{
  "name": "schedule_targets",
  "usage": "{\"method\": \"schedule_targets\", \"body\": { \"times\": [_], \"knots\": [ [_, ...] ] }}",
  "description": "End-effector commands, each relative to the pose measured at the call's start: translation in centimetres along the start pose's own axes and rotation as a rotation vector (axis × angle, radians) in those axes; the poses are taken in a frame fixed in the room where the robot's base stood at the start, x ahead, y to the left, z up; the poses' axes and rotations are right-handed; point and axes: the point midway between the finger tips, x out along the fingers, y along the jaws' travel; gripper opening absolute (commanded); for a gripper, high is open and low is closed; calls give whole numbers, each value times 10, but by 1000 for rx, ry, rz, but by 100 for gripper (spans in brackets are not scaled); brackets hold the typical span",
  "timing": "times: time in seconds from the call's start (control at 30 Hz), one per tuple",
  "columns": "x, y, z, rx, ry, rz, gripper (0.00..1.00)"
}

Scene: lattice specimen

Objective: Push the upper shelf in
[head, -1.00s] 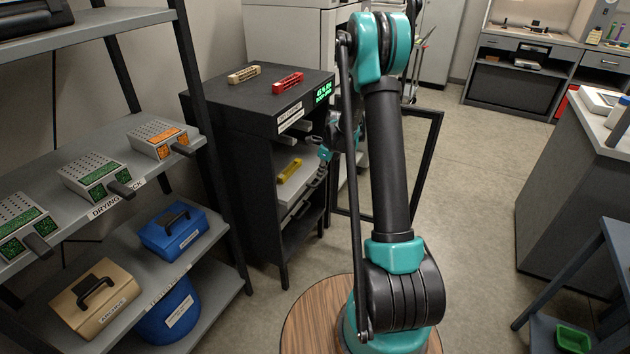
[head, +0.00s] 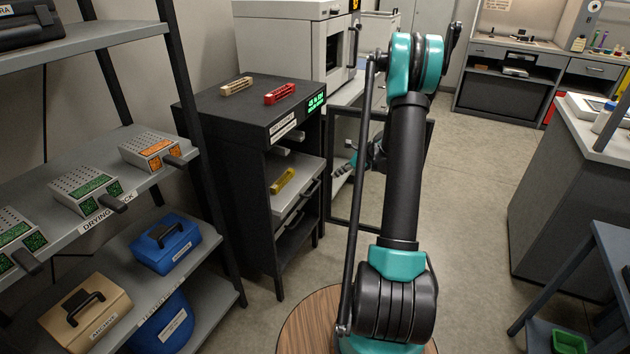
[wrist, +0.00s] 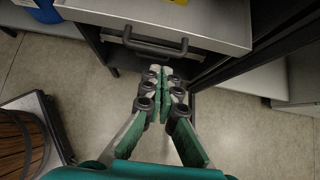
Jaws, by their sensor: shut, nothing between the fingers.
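The upper shelf (head: 302,188) is a light grey tray in the black cabinet (head: 240,135), with a yellow lattice piece (head: 283,181) lying on it. In the wrist view the upper shelf (wrist: 210,20) fills the top, with its black bar handle (wrist: 155,47) across the front and a sliver of yellow at the top edge. The shelf appears to stick out of the cabinet's front. My gripper (wrist: 160,70) is shut and empty, its tips just in front of the handle; whether they touch cannot be told. In the head view my arm partly hides the gripper.
The cabinet's door (head: 385,165) stands open to the right. Red (head: 280,94) and beige (head: 237,86) lattice pieces lie on top of the cabinet. A drying rack (head: 100,225) with boxes stands left. Open floor lies right of my arm.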

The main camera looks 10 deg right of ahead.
Motion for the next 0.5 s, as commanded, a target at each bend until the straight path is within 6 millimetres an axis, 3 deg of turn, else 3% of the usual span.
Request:
{"method": "schedule_targets", "body": {
  "times": [0.17, 0.5],
  "knots": [
    [9, -3, -2, -4, -23, -5, 0],
    [71, -2, -1, -5, -19, -4, 0]
  ]
}}
